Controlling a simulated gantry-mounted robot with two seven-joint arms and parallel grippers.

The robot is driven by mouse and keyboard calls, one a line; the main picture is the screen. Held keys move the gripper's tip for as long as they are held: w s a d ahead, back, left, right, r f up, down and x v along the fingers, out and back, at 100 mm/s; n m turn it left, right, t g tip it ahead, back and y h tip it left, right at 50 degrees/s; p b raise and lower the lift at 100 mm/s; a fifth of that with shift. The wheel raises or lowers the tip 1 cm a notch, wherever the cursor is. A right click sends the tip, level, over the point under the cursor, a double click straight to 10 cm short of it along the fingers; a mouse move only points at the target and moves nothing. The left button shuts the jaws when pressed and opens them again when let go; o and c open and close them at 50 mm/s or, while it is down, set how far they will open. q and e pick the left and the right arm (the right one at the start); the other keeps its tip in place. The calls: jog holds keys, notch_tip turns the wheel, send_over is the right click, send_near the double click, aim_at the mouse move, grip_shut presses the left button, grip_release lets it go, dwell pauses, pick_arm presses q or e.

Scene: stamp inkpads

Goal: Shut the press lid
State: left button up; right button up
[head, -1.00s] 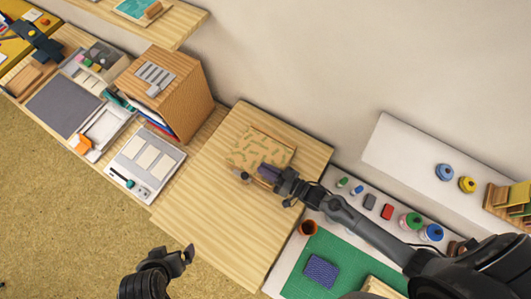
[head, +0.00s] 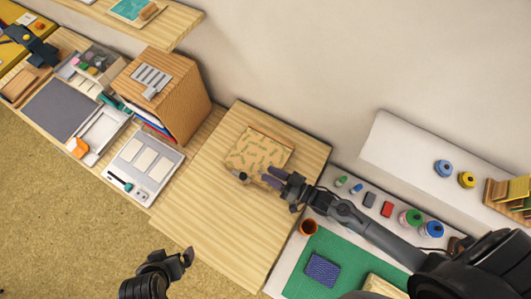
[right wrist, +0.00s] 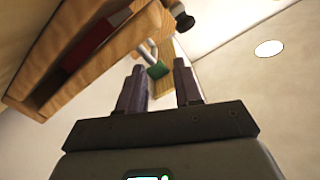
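A wooden press with a leaf-patterned top (head: 258,149) stands on the light wood board (head: 205,192). A small grey knob-like part (head: 240,176) shows at its near corner. I cannot tell whether its lid lies fully flat. My right gripper (head: 267,178) is just beside the near right edge of the press, fingers apart and empty. In the right wrist view the two fingers (right wrist: 160,72) stand apart with nothing held between them. My left gripper (head: 186,258) hangs over the floor, away from the press.
A wooden file box (head: 185,100) and a grey tray with pale pads (head: 145,165) stand to the left. The near part of the board is clear.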

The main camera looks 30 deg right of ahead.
jog(key=v, duration=0.6)
jog(key=shift+a+f+b, duration=0.15)
jog(key=shift+b, duration=0.2)
jog(key=shift+v, duration=0.9)
jog(key=shift+r, duration=0.25)
